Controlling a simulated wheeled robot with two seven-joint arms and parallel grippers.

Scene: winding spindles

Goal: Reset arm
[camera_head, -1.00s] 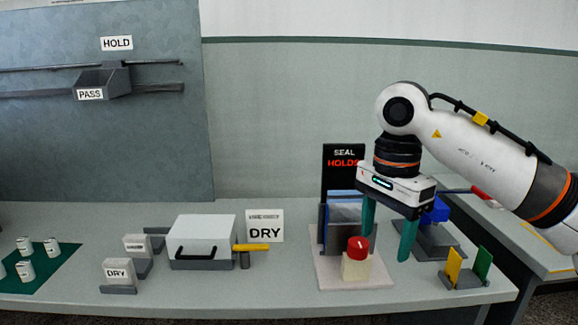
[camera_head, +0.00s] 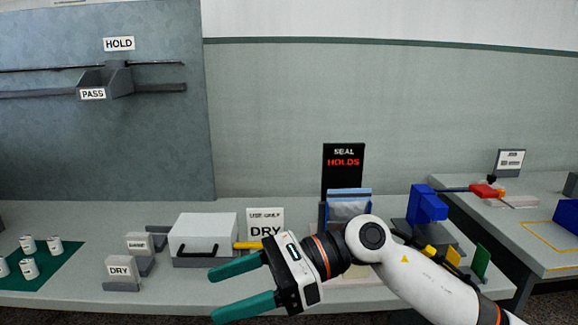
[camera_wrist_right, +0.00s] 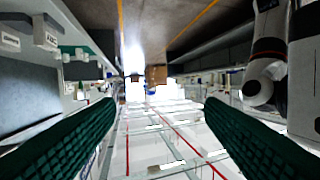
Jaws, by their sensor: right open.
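My right gripper (camera_head: 240,288) is open and empty, with its two green fingers pointing left in front of the table's front part. Its fingers also show wide apart in the right wrist view (camera_wrist_right: 158,125), with nothing between them. My right arm (camera_head: 405,265) comes in from the lower right and covers part of the seal station. The black sign reading SEAL HOLDS (camera_head: 343,170) stands behind that station. The red-topped block seen there earlier is hidden now. My left gripper is not in view.
A white box with a black handle (camera_head: 203,236) stands on the table, with a DRY card (camera_head: 265,222) beside it. Several white spools sit on a green mat (camera_head: 62,262) at the left. A blue device (camera_head: 427,205) and a green card (camera_head: 481,262) stand at the right.

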